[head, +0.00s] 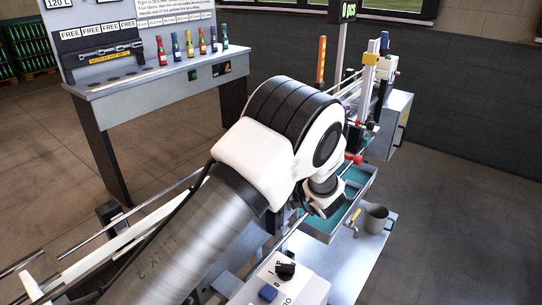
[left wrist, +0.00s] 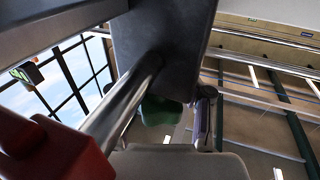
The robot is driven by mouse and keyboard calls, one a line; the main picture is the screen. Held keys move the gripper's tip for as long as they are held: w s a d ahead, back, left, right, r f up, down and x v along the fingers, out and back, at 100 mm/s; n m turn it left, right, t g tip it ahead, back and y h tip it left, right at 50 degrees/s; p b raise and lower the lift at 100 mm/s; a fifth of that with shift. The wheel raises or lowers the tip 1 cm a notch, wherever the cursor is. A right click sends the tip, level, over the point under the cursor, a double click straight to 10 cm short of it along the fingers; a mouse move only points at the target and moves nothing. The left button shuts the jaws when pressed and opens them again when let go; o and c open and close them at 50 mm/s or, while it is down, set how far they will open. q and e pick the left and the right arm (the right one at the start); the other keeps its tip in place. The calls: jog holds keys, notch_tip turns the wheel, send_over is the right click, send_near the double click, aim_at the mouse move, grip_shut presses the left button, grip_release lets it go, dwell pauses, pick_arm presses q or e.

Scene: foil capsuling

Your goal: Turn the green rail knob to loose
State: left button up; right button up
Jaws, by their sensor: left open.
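A dark green knob (left wrist: 160,110) shows in the left wrist view, just below a grey plate (left wrist: 165,45) and beside a shiny metal rod (left wrist: 120,105). It lies ahead of my left gripper, whose grey finger part (left wrist: 180,162) fills the bottom of that view. The gripper is open, and I see nothing held in it. I cannot tell whether it touches the knob. In the head view my left arm reaches over the machine, and its wrist covers the fingertips. I cannot make out the green knob there. My right gripper is not in view.
A red knob (head: 353,158) sits by the rails; a red block (left wrist: 50,150) is close in the left wrist view. A yellow clamp (head: 371,58) is on the white post. A teal tray (head: 357,176), grey mug (head: 376,218) and control box (head: 283,287) stand near my arm.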

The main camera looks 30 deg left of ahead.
pick_arm(q)
notch_tip(320, 180, up, 10)
dwell(0.3)
